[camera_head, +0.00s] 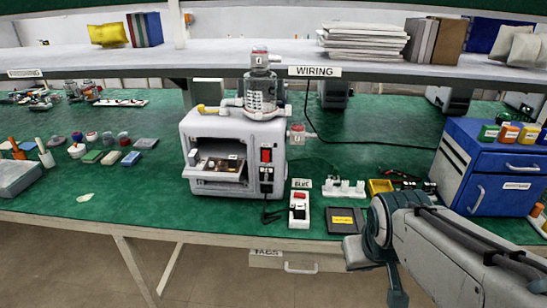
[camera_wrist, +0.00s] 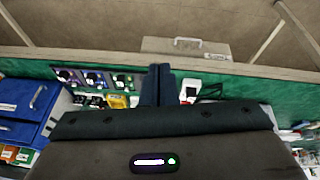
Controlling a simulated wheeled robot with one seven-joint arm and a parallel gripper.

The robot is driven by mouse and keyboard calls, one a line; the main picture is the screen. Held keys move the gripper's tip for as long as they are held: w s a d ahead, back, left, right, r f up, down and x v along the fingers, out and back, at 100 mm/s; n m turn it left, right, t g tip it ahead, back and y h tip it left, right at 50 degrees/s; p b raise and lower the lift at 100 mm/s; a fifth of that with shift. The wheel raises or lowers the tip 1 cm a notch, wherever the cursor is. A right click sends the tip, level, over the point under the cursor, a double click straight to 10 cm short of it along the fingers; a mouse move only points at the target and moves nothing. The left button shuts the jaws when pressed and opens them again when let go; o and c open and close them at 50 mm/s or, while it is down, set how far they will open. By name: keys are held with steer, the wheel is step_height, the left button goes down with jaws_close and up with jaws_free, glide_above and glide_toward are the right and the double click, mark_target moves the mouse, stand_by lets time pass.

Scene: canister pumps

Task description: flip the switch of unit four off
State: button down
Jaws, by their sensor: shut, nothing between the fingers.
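A white pump unit (camera_head: 228,150) with a glass canister on top stands mid-bench in the head view. Its front right edge carries a red rocker switch (camera_head: 266,156) above dark sockets. A small white box with a red switch (camera_head: 300,207) lies at the bench front, right of the unit, below a small label. I cannot read a unit number four on either. My gripper (camera_wrist: 160,70) shows in the wrist view with its dark fingers together and empty. A white item (camera_wrist: 188,92) shows beside the fingers, partly hidden. In the head view my arm is at lower right, apart from the pump unit.
A blue drawer cabinet (camera_head: 488,166) stands right, with small coloured boxes on it. A yellow bin (camera_head: 380,187), a white rack (camera_head: 343,190) and a dark box with a yellow label (camera_head: 346,221) lie between. A shelf (camera_head: 230,70) spans above. Green bench (camera_head: 130,194) left of the unit is partly clear.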

steer(key=w+n+t+b, duration=0.35)
steer(key=w+n, duration=0.25)
steer(key=w, duration=0.8)
steer(key=w+a+f+n+t+y+b, duration=0.1)
steer(key=w+a+n+t+y+b, duration=0.1)
steer(key=w+a+n+y, duration=0.4)
steer(key=w+a+f+n+t+y+b, duration=0.2)
steer(key=w+a+n+y, duration=0.4)
steer(key=n, duration=0.6)
steer(key=shift+w+d+b+x, duration=0.35)
steer(key=shift+b+x, duration=0.1)
steer(key=shift+x, duration=1.65)
steer(key=p, duration=0.2)
glide_toward(263, 160)
steer(key=a+r+x, duration=0.1)
steer(key=x, duration=0.4)
steer(key=shift+w+d+f, duration=0.2)
steer(key=shift+w+f, duration=0.1)
steer(key=shift+f, duration=0.2)
steer(key=shift+f+t, duration=0.1)
steer(key=shift+t, duration=0.15)
